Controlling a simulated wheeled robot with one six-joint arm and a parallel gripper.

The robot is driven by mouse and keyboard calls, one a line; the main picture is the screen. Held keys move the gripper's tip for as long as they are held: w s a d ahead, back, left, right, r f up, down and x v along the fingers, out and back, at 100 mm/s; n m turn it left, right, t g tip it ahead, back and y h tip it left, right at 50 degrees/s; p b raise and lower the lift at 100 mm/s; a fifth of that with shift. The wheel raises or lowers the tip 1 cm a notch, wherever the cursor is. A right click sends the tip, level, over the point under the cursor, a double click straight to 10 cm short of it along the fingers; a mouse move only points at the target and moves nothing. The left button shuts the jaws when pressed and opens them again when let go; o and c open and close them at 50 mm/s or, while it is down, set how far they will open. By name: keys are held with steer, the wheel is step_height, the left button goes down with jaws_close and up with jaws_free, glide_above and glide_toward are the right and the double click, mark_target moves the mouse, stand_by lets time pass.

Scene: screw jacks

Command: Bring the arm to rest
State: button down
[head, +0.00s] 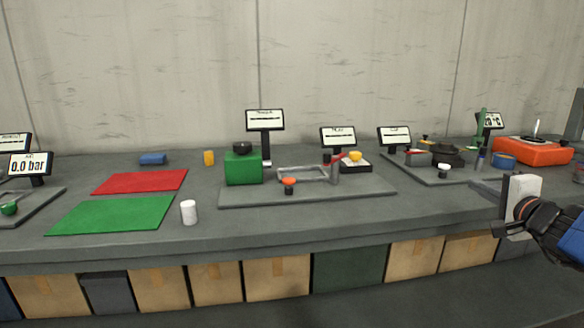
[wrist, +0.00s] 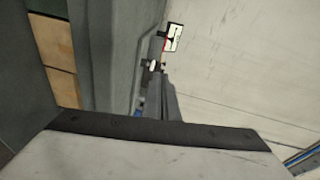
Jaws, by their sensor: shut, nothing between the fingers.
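My gripper (head: 508,229) is at the right edge of the head view, in front of the bench's front edge, at the end of my dark and blue arm. It is shut and holds nothing. It hangs apart from the things on the bench. In the wrist view, a large pale block with a dark edge, seemingly part of my gripper, fills the bottom, and the fingertips do not show clearly. The wrist view looks along the bench and wall in a tilted way.
The grey bench (head: 300,222) runs across the view, with boxes (head: 277,280) below. A white cylinder (head: 189,212) stands near a green mat (head: 112,214) and a red mat (head: 140,181). A green block (head: 243,169) and an orange case (head: 532,151) stand farther right.

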steer(key=s+a+f+n+g+y, duration=0.3)
steer(key=s+a+f+n, duration=0.15)
steer(key=a, duration=0.55)
steer(key=s+a+f+n+g+y, duration=0.2)
steer(key=s+a+f+n+g, duration=0.3)
steer(key=a, duration=0.4)
steer(key=s+a+f+n+g+h, duration=0.1)
steer(key=s+a+f+n+g, duration=0.25)
steer(key=s+f, duration=0.4)
steer(key=s+d+f+n+h, duration=0.3)
steer(key=s+d+h, duration=0.1)
steer(key=s+d, duration=0.2)
steer(key=shift+n+g, duration=0.35)
steer(key=shift+n, duration=0.05)
